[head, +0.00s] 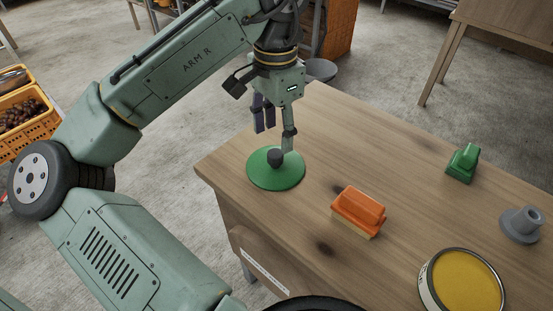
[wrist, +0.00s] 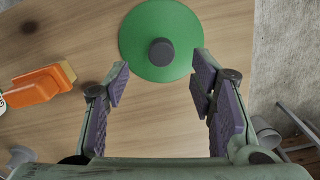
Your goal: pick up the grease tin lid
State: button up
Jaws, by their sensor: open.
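The grease tin lid (head: 276,177) is a round green disc with a dark grey knob (head: 275,157) at its centre. In the wrist view my gripper (wrist: 160,80) is open, with nothing between the fingers. The open tin (head: 462,284) of yellow grease stands at the lower right.
An orange brush-like block (head: 357,211) lies right of the lid on the table (head: 310,125). A green object (head: 462,163) and a grey flanged piece (head: 522,224) are farther right. A yellow crate (head: 30,115) of chestnuts is beyond the table at left.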

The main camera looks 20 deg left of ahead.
aim_at(275, 153)
jog(key=shift+f+p, duration=0.3)
jog(key=shift+f, duration=3.2)
jog(key=shift+c, duration=0.6)
grip_shut()
